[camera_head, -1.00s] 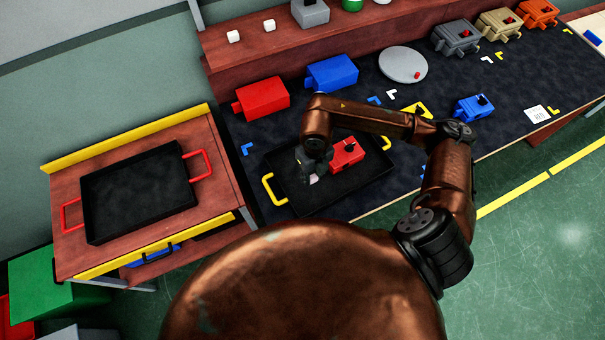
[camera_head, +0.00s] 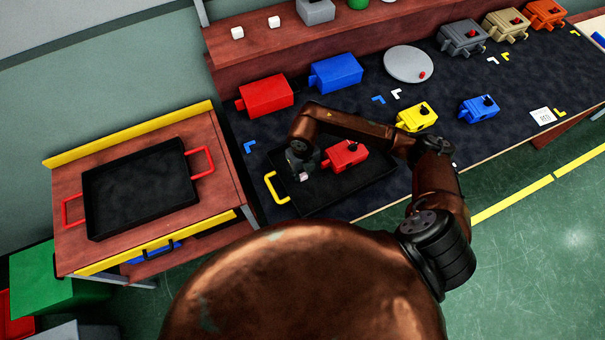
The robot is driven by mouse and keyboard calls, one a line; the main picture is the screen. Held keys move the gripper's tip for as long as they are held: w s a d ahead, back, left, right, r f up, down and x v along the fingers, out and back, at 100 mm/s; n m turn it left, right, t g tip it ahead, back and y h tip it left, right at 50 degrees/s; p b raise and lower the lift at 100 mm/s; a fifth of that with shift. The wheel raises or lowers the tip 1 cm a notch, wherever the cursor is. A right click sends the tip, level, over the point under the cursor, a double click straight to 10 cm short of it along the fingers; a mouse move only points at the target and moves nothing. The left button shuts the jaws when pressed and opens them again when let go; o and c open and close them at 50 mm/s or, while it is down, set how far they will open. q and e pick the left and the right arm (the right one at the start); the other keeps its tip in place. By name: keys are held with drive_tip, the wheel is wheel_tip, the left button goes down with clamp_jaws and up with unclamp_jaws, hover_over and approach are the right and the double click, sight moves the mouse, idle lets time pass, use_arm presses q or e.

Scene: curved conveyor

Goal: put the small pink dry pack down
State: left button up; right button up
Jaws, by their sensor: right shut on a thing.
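My right gripper (camera_head: 302,174) is over the left part of the black tray with yellow handles (camera_head: 318,203). It is shut on the small pink dry pack (camera_head: 304,177), of which only a small pale pink bit shows under the fingers. I cannot tell whether the pack touches the tray floor. A red box-shaped part with a black knob (camera_head: 345,156) lies in the same tray, just right of the gripper. My left gripper is not in view.
A yellow part (camera_head: 416,117) and a blue part (camera_head: 479,109) stand right of the tray on the dark mat. Red (camera_head: 266,96) and blue (camera_head: 336,74) boxes stand behind it. An empty black tray with red handles (camera_head: 140,186) rests on the left cart.

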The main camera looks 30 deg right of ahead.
sight(303, 175)
drive_tip(key=shift+f, duration=0.15)
drive_tip(key=o, duration=0.8)
drive_tip(key=shift+o, duration=0.2)
wheel_tip(303, 175, up, 12)
drive_tip(key=shift+r+p, duration=0.2)
drive_tip(key=shift+p, duration=0.2)
